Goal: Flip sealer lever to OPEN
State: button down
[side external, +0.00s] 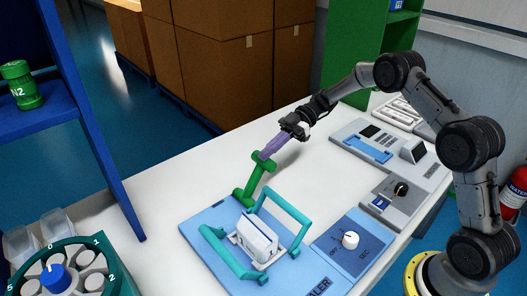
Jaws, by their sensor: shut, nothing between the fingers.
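The sealer (205,215) is a light-blue plate on the white table, with "SEALER" lettering partly visible at its front edge. Its green lever (256,181) rises from a pivot at the back edge and leans up and to the right, ending in a green crossbar. My gripper (266,153) has purple fingers, shut, with their tips at the crossbar. They appear to touch it, but the exact contact is hard to tell. Nothing shows between the fingers. A white block (257,240) sits on the sealer between two teal bar frames (285,216).
A dial panel (350,241) with a white knob is at the sealer's right. Other grey-blue devices (392,201) stand further right. A blue rack (95,130) and a teal round carousel (110,262) are at left. The table behind the lever is clear.

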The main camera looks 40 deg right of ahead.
aim_at(260, 168)
jog(key=shift+s+d+f, duration=0.1)
jog(key=shift+d+f, duration=0.25)
jog(key=shift+f, duration=0.1)
jog(key=a+r, duration=0.3)
jog(key=shift+a+r, duration=0.15)
jog(key=shift+a, duration=0.15)
jog(key=f+v, duration=0.1)
jog(key=v, duration=0.8)
jog(key=shift+d+r, duration=0.2)
jog(key=shift+d, duration=0.35)
